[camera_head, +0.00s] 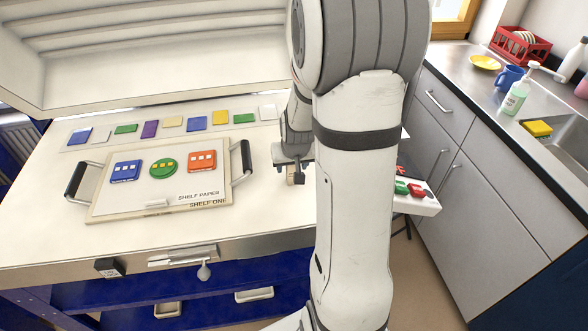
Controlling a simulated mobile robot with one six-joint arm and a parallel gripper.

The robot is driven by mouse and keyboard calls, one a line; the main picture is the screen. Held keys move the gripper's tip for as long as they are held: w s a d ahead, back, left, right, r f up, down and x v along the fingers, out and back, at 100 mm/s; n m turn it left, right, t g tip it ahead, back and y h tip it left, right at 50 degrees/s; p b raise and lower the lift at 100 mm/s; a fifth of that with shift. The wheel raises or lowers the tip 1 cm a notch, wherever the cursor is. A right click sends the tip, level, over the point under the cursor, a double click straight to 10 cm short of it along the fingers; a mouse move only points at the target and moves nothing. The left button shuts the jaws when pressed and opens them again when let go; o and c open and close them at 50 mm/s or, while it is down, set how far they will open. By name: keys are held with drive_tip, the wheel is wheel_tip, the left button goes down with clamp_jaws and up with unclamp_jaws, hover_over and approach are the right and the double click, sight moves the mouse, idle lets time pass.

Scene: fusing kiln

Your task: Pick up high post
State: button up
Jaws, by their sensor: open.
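My gripper (291,174) points down at the right end of the white worktop, just right of the shelf board. Its jaws are open, with dark fingertips low over the surface. A small tan block-like piece (290,180) shows at the fingertips. It may be the high post, but it is too small and too covered to be sure. I cannot tell whether the fingers touch it. My arm hides the area right of the gripper.
A shelf board (110,205) with black handles holds blue, green and orange tiles and a small white bar (158,203). Coloured glass pieces (150,129) lie in a row behind it. The raised kiln lid (150,60) overhangs the back. A sink counter (470,85) stands right.

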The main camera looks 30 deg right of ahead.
drive_tip(key=shift+x, duration=0.8)
drive_tip(key=c, duration=1.1)
